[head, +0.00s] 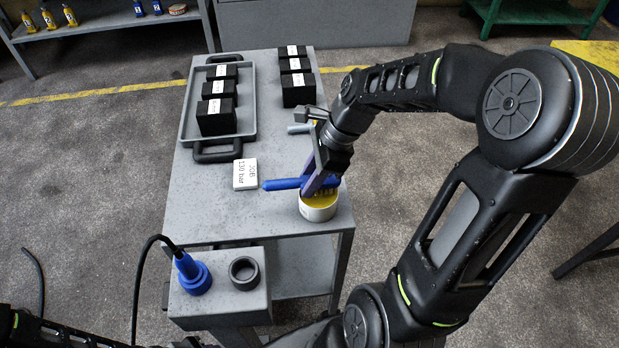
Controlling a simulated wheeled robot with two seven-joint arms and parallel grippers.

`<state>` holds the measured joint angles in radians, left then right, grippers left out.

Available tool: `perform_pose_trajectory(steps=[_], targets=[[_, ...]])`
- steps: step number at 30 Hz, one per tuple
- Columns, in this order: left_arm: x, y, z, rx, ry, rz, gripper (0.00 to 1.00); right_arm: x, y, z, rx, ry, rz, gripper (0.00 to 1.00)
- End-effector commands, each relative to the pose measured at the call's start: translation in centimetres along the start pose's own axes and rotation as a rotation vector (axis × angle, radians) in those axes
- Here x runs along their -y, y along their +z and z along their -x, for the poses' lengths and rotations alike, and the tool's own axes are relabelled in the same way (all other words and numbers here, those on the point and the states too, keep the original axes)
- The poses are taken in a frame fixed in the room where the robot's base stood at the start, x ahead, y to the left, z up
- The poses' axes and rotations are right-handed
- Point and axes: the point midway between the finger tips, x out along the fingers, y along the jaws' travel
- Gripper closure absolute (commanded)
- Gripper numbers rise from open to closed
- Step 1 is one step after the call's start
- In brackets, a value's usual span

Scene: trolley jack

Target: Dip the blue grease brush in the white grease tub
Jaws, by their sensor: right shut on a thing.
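The blue grease brush (283,184) lies roughly level across my right gripper (319,182), which is shut on it. Its blue handle sticks out to the left, and a short blue end shows to the right of the fingers. I cannot make out the bristles. The white grease tub (319,212), with a yellow top, stands at the table's right front edge. The brush and fingers are over the tub in the picture and hide part of its top. I cannot tell whether the brush touches the grease. My left gripper is not in view.
A white card (245,174) lies left of the tub. A grey tray (188,130) with black blocks is behind it, and more black blocks (298,90) stand at the back right. A blue nozzle-like piece (194,276) and dark ring (244,272) sit on a lower grey box in front.

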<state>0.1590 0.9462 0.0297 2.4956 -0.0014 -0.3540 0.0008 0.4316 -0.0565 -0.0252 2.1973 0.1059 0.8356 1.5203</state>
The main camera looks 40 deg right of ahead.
Motion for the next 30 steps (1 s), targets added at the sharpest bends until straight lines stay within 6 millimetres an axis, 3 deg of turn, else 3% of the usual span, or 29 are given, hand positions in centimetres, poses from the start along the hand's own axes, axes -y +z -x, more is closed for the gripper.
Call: perform_pose_trajectory(steps=[30], targets=[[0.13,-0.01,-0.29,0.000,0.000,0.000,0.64,0.02,-0.18,-0.47,0.000,0.000,0.000,1.00]])
